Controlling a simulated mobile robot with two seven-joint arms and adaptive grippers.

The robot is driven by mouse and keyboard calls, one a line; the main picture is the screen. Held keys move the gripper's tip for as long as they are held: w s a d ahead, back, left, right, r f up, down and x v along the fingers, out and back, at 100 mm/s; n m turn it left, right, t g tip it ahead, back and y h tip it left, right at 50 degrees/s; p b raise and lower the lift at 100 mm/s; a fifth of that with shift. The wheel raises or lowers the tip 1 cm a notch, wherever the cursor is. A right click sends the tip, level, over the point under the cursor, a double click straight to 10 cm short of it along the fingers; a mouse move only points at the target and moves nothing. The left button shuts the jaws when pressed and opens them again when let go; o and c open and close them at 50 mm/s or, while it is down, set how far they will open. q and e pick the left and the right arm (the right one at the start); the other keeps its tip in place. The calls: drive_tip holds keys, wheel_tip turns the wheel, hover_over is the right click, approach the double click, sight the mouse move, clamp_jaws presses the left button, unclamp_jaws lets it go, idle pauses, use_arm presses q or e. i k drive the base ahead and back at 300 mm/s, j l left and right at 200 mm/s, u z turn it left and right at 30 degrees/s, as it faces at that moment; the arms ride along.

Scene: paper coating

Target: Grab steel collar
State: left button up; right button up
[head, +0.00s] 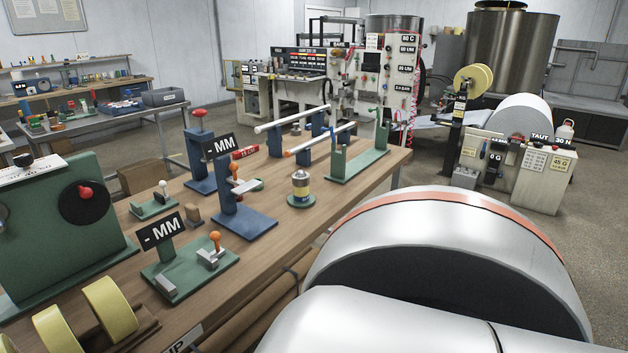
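I cannot pick out a steel collar for certain in the head view. A small steel-coloured cylinder with a yellow band (301,185) stands upright on a round green base on the wooden bench, right of the blue stand (243,218). I cannot tell whether it is the collar or carries it. Neither of my grippers is in view. My own white arm link with an orange band covers the lower right and hides what lies behind it.
The wooden bench (290,235) holds a green fixture with a "- MM" sign (190,268), a green machine with a black dial (70,215), yellow rolls (107,303) and a green stand with rods (350,160). A control panel machine (400,75) and a coating unit (513,170) stand behind.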

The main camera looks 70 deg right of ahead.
sight(298, 182)
drive_tip(key=z, duration=2.1)
drive_tip(key=i+l+u, duration=0.25)
drive_tip(key=l, duration=0.35)
drive_tip(key=i+l+u, duration=0.1)
drive_tip(key=i+l, duration=0.15)
drive_tip(key=i+l+u, duration=0.1)
drive_tip(key=l, duration=0.35)
drive_tip(key=i+l+u, duration=0.1)
drive_tip(key=l, duration=0.25)
drive_tip(key=i+l+u, duration=0.15)
drive_tip(key=l, duration=0.25)
drive_tip(key=i+l+u, duration=0.1)
drive_tip(key=l, duration=0.25)
